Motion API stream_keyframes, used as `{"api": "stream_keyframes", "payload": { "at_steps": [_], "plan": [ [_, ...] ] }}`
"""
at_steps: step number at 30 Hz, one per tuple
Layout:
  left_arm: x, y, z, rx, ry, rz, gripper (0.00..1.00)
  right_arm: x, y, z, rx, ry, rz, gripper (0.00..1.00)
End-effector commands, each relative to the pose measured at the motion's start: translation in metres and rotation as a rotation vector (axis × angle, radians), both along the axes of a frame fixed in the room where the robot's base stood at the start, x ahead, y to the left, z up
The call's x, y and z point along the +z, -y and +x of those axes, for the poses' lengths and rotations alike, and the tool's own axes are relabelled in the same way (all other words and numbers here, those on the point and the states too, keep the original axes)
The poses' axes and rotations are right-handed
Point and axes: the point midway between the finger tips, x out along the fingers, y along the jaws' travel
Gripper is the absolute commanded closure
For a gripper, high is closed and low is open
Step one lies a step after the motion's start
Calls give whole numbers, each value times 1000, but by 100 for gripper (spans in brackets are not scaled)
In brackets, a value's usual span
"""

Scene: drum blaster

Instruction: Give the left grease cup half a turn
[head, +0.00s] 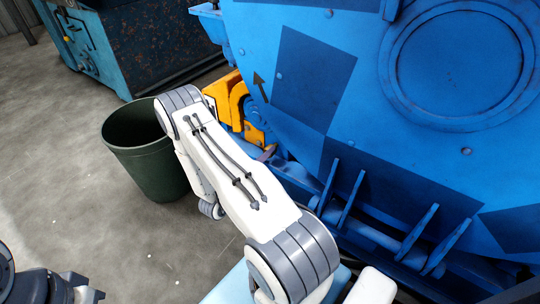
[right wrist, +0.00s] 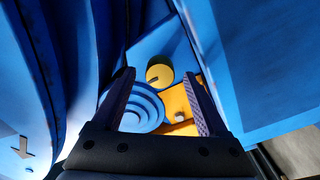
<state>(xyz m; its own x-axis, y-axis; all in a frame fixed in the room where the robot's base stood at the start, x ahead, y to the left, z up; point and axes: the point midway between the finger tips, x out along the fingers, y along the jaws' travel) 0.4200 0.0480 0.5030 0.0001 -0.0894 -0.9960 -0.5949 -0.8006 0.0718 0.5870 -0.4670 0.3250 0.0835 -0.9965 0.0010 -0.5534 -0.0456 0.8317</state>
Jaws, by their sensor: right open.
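In the right wrist view a round yellow cap with a dark mark (right wrist: 159,74), which looks like a grease cup, stands on a blue plate. I cannot tell from this view whether it is the left one. My right gripper (right wrist: 160,73) is open, its two dark fingers apart on either side of the view, with the cap between the fingertips in the picture and no contact visible. In the head view my white right arm hides its own gripper and the cup. A dark part of my left arm (head: 80,289) shows at the bottom left corner; its jaws are unclear.
The big blue drum machine (head: 420,150) fills the right side. A yellow-orange bracket (head: 226,97) sits beside it. A blue stepped round part (right wrist: 143,108) lies close to the cap. A dark green bin (head: 150,170) stands left of my arm.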

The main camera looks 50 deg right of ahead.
Motion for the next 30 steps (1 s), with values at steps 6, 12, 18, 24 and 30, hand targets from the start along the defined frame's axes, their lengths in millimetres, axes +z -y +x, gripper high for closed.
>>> {"api": "stream_keyframes", "payload": {
  "at_steps": [6,12,18,24,30],
  "plan": [
    [-16,0,0,0,0,0,100,-2,29,2,-2,2,0,24],
    [-17,0,0,0,0,0,100,0,36,3,1,0,0,24],
    [-17,0,0,0,0,0,100,0,36,3,2,0,1,27],
    [-17,0,0,0,0,0,100,0,36,3,2,0,1,100],
    [-16,0,0,0,0,0,100,0,36,3,2,9,2,100]
  ]
}}
